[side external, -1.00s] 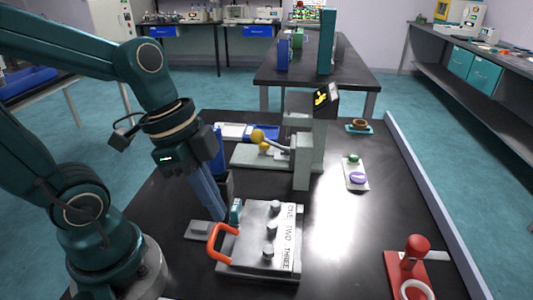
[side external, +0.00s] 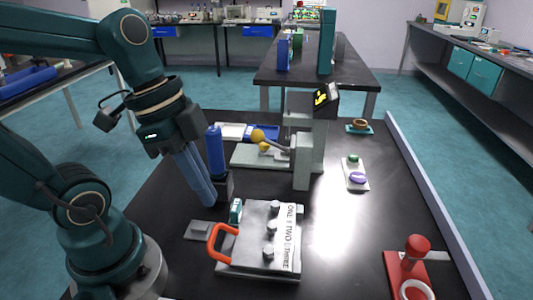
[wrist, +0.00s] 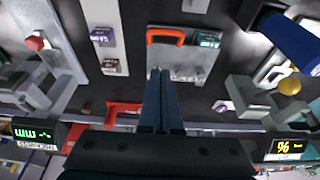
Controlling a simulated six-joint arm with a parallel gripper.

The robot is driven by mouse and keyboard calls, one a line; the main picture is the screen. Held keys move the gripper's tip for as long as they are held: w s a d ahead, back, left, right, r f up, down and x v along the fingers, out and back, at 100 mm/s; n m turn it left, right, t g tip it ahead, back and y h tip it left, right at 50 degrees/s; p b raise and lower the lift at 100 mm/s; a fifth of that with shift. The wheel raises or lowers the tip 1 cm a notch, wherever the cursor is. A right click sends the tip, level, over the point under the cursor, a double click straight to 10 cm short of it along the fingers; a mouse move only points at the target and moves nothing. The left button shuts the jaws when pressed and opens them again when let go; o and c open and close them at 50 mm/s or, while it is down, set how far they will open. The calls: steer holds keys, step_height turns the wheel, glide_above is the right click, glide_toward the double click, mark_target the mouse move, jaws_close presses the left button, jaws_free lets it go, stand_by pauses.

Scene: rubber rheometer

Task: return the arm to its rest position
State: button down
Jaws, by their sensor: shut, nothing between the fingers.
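My gripper (side external: 211,204) is shut and empty. In the side external view it hangs above the black table, left of the blue cylinder and apart from the things below. In the wrist view my gripper (wrist: 162,72) shows as two long blue-grey fingers pressed together, pointing up the picture. My arm is bent at the left of the side external view.
A blue cylinder (side external: 215,150) stands close to my fingers. A press with a yellow-knobbed lever (side external: 257,136) stands behind. A red stand (side external: 412,262) is at right.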

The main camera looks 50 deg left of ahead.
steer(key=n+t, duration=0.1)
steer(key=n, duration=0.2)
steer(key=a+n+t+y, duration=0.1)
steer(key=n, duration=0.2)
steer(key=r+n+t+y, duration=0.1)
steer(key=n, duration=0.2)
steer(key=shift+w+a, duration=0.2)
